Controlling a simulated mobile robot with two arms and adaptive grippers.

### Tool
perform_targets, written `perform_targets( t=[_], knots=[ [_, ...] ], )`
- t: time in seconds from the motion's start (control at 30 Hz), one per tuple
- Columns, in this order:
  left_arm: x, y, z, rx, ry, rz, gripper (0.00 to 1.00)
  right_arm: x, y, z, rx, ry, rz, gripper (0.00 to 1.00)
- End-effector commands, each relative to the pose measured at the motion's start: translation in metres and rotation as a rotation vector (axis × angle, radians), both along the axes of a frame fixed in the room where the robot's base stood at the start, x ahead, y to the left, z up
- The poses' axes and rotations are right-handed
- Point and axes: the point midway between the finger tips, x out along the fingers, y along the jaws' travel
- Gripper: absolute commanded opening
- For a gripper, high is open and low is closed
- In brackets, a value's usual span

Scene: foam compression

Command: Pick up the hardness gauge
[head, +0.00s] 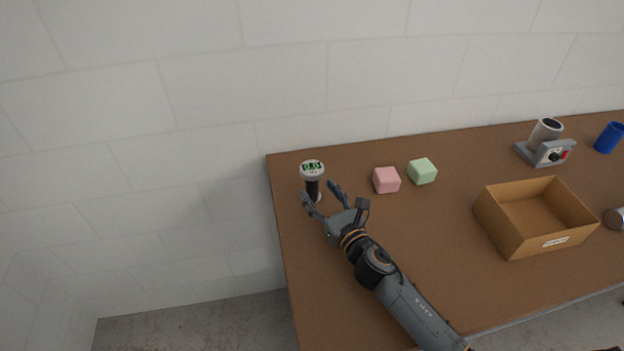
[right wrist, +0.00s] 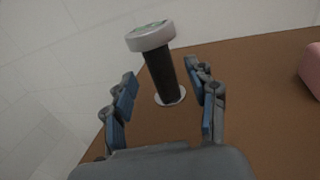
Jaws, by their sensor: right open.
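The hardness gauge (head: 312,172) stands upright near the left end of the brown table. It has a white round head with a green display reading 0.0, a dark handle and a pale round base. My right gripper (head: 320,192) is open, with its fingers reaching toward the handle from the front right. In the right wrist view the gauge (right wrist: 158,72) stands beyond and between the open fingers of the gripper (right wrist: 160,92), with a gap on both sides of the handle. My left gripper is not in view.
A pink foam cube (head: 386,180) and a green cube (head: 422,171) sit right of the gauge. An open cardboard box (head: 510,240), a grey device (head: 546,150) and a blue cup (head: 609,137) stand farther right. The table's left edge is close to the gauge.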

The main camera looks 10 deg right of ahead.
Motion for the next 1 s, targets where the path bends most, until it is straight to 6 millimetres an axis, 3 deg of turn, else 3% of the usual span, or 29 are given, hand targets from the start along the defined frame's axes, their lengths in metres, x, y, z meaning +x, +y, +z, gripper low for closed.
perform_targets(
  t=[0.3,0.6,0.9,1.0],
  knots=[
    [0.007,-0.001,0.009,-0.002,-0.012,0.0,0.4,0.041,0.011,-0.001,0.004,0.0,-0.001,0.57],
    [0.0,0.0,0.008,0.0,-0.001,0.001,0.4,0.046,0.012,-0.002,0.002,0.0,-0.001,0.57],
    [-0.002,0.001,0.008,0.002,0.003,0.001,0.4,0.045,0.012,-0.002,0.002,0.001,-0.001,0.0],
    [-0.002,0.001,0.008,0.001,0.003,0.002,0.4,0.046,0.012,-0.001,0.003,-0.002,0.0,0.0]
  ],
)
